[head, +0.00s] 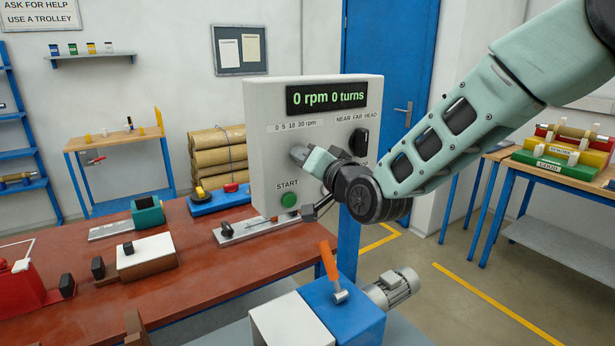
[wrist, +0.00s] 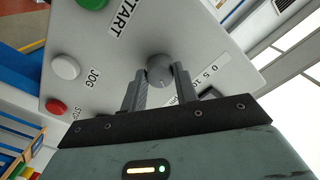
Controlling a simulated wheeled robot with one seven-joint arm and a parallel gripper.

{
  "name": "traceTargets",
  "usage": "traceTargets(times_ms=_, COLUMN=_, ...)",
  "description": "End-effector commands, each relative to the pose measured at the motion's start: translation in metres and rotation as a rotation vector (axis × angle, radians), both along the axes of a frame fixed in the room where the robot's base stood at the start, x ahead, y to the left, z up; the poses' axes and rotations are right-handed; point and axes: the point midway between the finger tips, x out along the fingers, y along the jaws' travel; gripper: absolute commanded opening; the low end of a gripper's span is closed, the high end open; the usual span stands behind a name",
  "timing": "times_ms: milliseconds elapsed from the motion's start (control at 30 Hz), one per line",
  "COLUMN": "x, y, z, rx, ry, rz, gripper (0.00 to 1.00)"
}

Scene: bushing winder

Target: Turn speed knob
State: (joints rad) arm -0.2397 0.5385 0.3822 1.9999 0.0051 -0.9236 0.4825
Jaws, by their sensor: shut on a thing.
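The control panel (head: 262,155) is a light grey box with a display (head: 326,96) reading "0 rpm 0 turns". The speed knob (wrist: 159,69) is a small grey round knob near the label "0 5 10 20 rpm" (head: 296,126). My gripper (wrist: 160,78) is shut on the speed knob, with one finger on each side of it in the wrist view. In the head view my gripper (head: 302,152) reaches the panel face from the right and hides the knob. The knob's pointer setting is too small to tell.
A green START button (head: 289,200) sits below my gripper. A white JOG button (wrist: 66,67) and a red STOP button (wrist: 57,107) show in the wrist view. A black selector (head: 360,142) is at the right. An orange-handled lever (head: 330,262) stands in front.

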Motion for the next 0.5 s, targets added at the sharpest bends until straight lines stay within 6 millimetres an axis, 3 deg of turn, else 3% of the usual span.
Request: traceTargets(times_ms=500, x=0.0008, y=-0.0011, z=-0.0024, rx=0.351, ry=0.236, rz=-0.003, gripper=0.07)
